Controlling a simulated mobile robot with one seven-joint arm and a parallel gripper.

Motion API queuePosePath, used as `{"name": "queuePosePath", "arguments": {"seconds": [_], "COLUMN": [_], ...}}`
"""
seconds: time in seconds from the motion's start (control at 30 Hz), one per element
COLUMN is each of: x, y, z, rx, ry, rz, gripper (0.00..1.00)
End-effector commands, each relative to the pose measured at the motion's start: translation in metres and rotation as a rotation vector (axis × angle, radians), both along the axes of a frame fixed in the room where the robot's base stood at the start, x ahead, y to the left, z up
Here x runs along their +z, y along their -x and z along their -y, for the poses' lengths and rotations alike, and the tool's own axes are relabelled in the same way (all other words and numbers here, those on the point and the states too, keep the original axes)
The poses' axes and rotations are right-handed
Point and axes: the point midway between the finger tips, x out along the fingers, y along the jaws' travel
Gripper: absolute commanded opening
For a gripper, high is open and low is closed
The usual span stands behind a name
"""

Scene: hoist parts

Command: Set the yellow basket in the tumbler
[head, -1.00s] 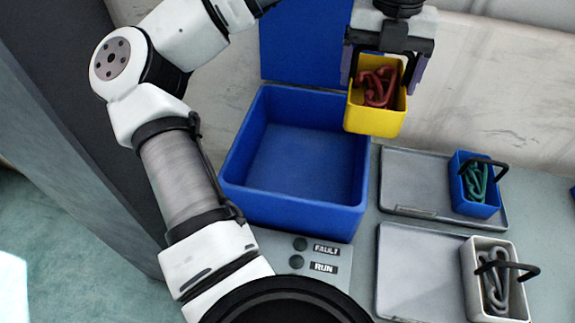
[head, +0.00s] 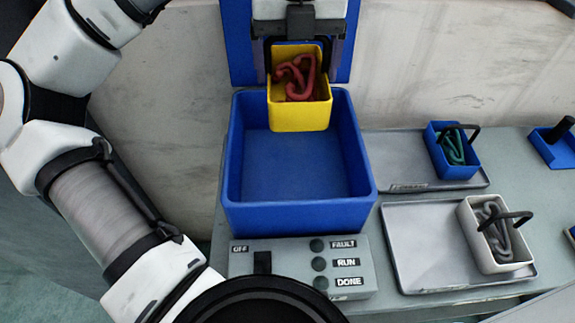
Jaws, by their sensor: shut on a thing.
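The yellow basket (head: 299,115) holds dark red hook-like parts (head: 297,78). My gripper (head: 300,48) is above and behind it, shut on it. The basket hangs over the back part of a large blue open-topped box (head: 297,215), which appears to be the tumbler. The tumbler's blue lid (head: 237,45) stands raised behind it. The tumbler's visible inside is empty; its back wall is partly hidden by the basket. The basket's handle and the exact grip on it are hidden.
A control panel (head: 300,285) with OFF, FAULT, RUN and DONE labels sits in front of the tumbler. To the right, a blue basket (head: 467,172) with green parts and a white basket (head: 480,245) with grey parts stand on grey trays. A blue holder (head: 550,153) is farther right.

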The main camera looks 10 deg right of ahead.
Motion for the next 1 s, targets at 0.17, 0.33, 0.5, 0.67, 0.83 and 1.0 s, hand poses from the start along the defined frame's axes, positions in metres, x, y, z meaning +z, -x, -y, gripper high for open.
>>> {"name": "queuePosePath", "arguments": {"seconds": [0.17, 0.33, 0.5, 0.67, 0.83, 1.0], "x": [-0.032, -0.075, -0.116, -0.145, -0.158, -0.179], "y": [0.001, 0.001, 0.001, 0.001, 0.0, 0.0], "z": [0.0, 0.0, 0.0, 0.0, 0.0, 0.0], "rx": [-0.002, -0.002, 0.0, 0.0, 0.0, 0.0], "ry": [0.001, 0.002, 0.003, 0.002, 0.002, 0.003], "rz": [-0.004, -0.005, -0.005, -0.002, -0.001, -0.003], "gripper": [0.4, 0.4, 0.4, 0.4, 0.4, 0.4]}}
